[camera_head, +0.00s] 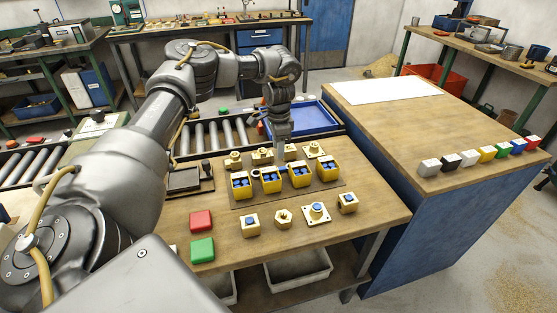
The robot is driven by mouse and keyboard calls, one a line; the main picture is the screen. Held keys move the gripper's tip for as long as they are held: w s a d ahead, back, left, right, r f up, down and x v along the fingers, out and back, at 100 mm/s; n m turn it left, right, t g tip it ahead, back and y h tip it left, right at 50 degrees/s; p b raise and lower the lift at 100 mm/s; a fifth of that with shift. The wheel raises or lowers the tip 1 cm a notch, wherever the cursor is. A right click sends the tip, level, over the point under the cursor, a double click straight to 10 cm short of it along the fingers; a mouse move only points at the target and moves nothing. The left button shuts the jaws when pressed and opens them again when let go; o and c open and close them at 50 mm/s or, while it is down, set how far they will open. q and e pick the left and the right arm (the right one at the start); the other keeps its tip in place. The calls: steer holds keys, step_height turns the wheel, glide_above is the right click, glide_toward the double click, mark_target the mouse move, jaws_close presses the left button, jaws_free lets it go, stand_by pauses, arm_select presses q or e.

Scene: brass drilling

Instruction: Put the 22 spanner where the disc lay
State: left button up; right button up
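My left arm reaches in from the left, and its gripper (281,158) points down at the row of yellow boxes on the wooden bench (380,215). Its fingertips are small and partly lost among the boxes, so I cannot tell whether they are open or shut, or hold anything. I cannot make out a 22 spanner or a disc for certain. My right gripper is not in view.
Several yellow boxes (241,187) with blue contents stand on a brown board (335,189). Brass-coloured fittings (283,217) stand before and behind them. Red (201,221) and green (203,251) blocks lie front left. A blue tray (327,121) is behind; coloured cubes (468,158) line the right table.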

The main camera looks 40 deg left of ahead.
arm_select(q)
steer(key=shift+r, duration=2.05)
